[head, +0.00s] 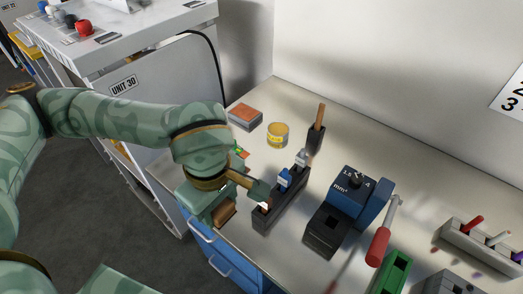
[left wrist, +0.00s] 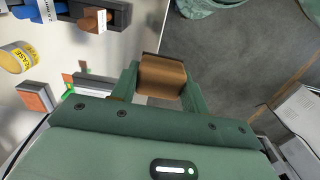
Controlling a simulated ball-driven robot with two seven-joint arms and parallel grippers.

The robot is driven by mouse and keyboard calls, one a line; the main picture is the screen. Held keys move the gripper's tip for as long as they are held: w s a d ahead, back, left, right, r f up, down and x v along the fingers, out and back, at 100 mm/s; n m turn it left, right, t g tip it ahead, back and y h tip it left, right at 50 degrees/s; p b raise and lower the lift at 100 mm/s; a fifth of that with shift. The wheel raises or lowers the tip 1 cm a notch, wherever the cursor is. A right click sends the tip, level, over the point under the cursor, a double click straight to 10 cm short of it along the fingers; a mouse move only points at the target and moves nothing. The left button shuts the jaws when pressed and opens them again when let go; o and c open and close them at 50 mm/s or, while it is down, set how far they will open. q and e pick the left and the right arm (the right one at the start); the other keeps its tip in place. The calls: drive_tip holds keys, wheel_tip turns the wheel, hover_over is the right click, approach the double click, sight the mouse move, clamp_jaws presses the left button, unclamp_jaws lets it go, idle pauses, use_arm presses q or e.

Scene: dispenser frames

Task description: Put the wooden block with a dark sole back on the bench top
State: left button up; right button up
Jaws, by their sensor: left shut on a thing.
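A brown wooden block (left wrist: 162,76) is between the fingers of my left gripper (left wrist: 161,88), which is shut on it. In the head view the block (head: 225,213) shows below my left gripper (head: 222,203), at the bench's front left edge. In the left wrist view it overlaps the edge, with floor beyond it. I cannot tell its height above the bench top (head: 322,104), and its dark sole is not clearly seen. My right gripper is not in view.
Behind are a yellow tin (head: 277,134), a reddish-topped grey block (head: 245,116) and a brush in a dark holder (head: 316,137). A blue-and-black tool (head: 348,196) stands farther right. Blue drawers (head: 209,243) are below the edge.

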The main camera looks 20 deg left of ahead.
use_arm(q)
drive_tip(key=w+a+f+b, duration=0.1)
drive_tip(key=w+f, duration=0.2)
drive_tip(key=w, duration=0.1)
drive_tip(key=w+a+f, duration=0.1)
drive_tip(key=w+f, duration=0.2)
drive_tip(key=w, duration=0.1)
drive_tip(key=w+a+f+b, duration=0.1)
drive_tip(key=w+f, duration=0.2)
drive_tip(key=w, duration=0.1)
drive_tip(key=shift+w+a+b, duration=0.2)
drive_tip(key=shift+a+b, duration=0.05)
drive_tip(key=shift+b, duration=0.1)
drive_tip(key=f, duration=0.2)
drive_tip(key=w+f+b, duration=0.1)
drive_tip(key=f, duration=0.1)
drive_tip(key=shift+a, duration=0.15)
drive_tip(key=shift+s, duration=0.1)
drive_tip(key=o, duration=1)
drive_tip(key=shift+f, duration=0.1)
drive_tip(key=shift+c, duration=0.2)
wheel_tip(320, 180, up, 12)
drive_tip(key=p, duration=0.2)
drive_tip(key=shift+r+p, duration=0.2)
drive_tip(key=shift+p, duration=0.1)
